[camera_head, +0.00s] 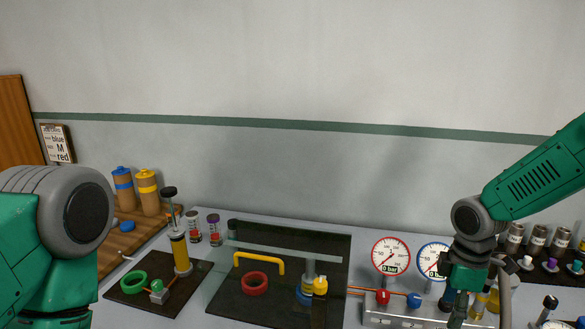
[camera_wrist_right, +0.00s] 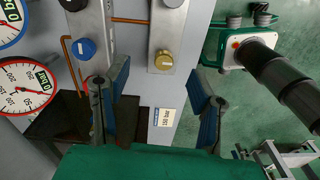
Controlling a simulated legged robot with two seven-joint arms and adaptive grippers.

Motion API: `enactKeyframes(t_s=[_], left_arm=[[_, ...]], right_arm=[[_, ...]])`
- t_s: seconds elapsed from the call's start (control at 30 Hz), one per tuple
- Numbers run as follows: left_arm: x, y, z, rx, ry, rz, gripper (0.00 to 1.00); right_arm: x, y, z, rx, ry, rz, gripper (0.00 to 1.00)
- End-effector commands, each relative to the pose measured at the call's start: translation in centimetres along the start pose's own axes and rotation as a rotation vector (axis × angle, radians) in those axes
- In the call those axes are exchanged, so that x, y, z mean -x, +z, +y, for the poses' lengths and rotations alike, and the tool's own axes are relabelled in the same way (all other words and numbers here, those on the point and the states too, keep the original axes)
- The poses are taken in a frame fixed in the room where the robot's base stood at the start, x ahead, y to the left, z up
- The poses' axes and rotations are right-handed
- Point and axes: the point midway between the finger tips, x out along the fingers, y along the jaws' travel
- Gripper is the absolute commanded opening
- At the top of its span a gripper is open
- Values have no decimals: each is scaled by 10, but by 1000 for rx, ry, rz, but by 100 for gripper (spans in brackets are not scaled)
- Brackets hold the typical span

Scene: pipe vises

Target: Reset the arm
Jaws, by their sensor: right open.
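My right arm (camera_head: 540,170) comes in from the right, bent down at a grey joint. Its gripper (camera_head: 462,302) hangs in front of the gauge panel and partly hides it. In the wrist view my right gripper (camera_wrist_right: 157,95) is open, with two blue-padded fingers well apart and nothing between them. Beyond the fingers are a metal block with a yellow knob (camera_wrist_right: 163,60) and a small "150 bar" label (camera_wrist_right: 163,117). My left arm (camera_head: 60,240) fills the left edge; its gripper is out of view.
Red-rimmed (camera_head: 390,255) and blue-rimmed (camera_head: 433,261) gauges stand above a red knob (camera_head: 383,297) and a blue knob (camera_head: 414,300). A dark mat (camera_head: 225,290) holds a red ring and yellow handle. A hand pump (camera_head: 180,250) stands left. Several canisters (camera_head: 537,240) stand right.

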Motion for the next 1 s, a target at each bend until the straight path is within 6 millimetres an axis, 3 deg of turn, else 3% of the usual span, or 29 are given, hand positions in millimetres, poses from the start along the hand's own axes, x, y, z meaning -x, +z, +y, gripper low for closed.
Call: enactKeyframes(t_s=[0.07,0.3,0.57,0.77,0.9,1.0], left_arm=[[0,0,0,0,0,-1,51],[0,0,0,0,0,0,51],[0,0,0,0,0,1,51],[0,0,0,0,0,0,51],[0,0,0,0,0,0,51],[0,0,0,0,0,0,51]], right_arm=[[-1,0,-2,-2,-1,1,51],[-42,-8,-29,-103,-34,38,51],[-98,-11,-85,-295,-79,83,51],[-156,-1,-160,-573,-127,96,51],[-190,24,-228,-849,-127,73,51],[-202,46,-268,-1021,-100,43,51]])
